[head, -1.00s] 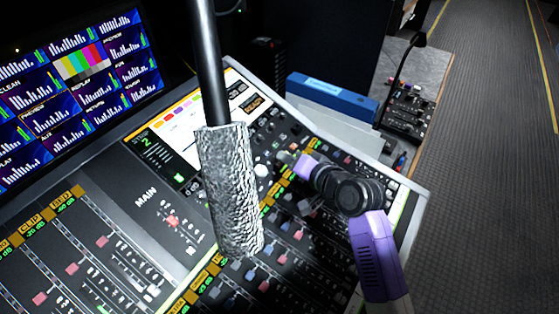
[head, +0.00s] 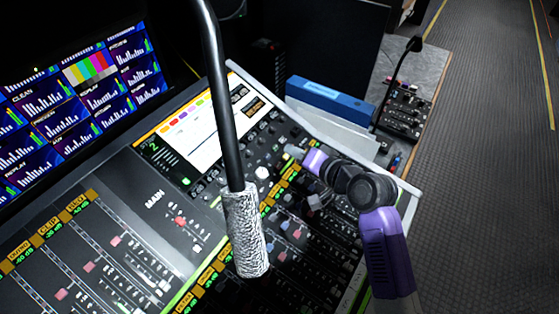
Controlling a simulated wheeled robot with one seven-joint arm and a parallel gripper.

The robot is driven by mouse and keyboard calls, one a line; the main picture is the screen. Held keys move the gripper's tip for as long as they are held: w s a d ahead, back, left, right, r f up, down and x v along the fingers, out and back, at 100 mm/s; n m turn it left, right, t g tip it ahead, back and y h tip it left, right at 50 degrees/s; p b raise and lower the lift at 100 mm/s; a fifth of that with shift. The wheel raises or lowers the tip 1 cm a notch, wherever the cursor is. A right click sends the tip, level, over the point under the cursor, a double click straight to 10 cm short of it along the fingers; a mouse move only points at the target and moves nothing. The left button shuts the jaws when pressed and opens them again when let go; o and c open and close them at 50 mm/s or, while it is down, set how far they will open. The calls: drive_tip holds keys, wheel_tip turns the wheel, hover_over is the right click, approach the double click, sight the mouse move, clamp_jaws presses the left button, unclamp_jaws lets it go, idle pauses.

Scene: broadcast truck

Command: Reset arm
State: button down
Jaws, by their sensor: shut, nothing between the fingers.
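My purple and black arm rises from the lower right and reaches left over the mixing console (head: 170,205). At its end my small grey gripper (head: 293,151) hangs above the upper part of the console. It is shut and empty. Its fingertips are small in this view, and I cannot tell its exact height over the knobs.
A black gooseneck with a grey fuzzy microphone (head: 245,235) hangs close in front, left of my arm. Monitors (head: 75,105) stand upper left. A blue binder (head: 330,100) lies behind the console. A side desk holds a small panel (head: 408,108) with its own gooseneck. Clear floor (head: 480,200) lies right.

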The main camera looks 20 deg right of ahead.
idle(0.4)
drive_tip(key=d+r+t+h, duration=0.2)
drive_tip(key=d+r+t, duration=0.1)
drive_tip(key=r, duration=0.2)
drive_tip(key=s+d+n+t+h, duration=0.1)
drive_tip(key=s+d+n+h, duration=0.1)
drive_tip(key=s, duration=0.4)
drive_tip(key=s+a+n+g, duration=0.1)
drive_tip(key=s+a+n, duration=0.1)
drive_tip(key=s, duration=1.5)
drive_tip(key=s+a+n+g, duration=0.1)
drive_tip(key=s+a+n, duration=0.2)
drive_tip(key=s, duration=1.5)
drive_tip(key=shift+s+a+f+n, duration=0.3)
drive_tip(key=shift+s+a, duration=0.05)
drive_tip(key=shift+a, duration=0.1)
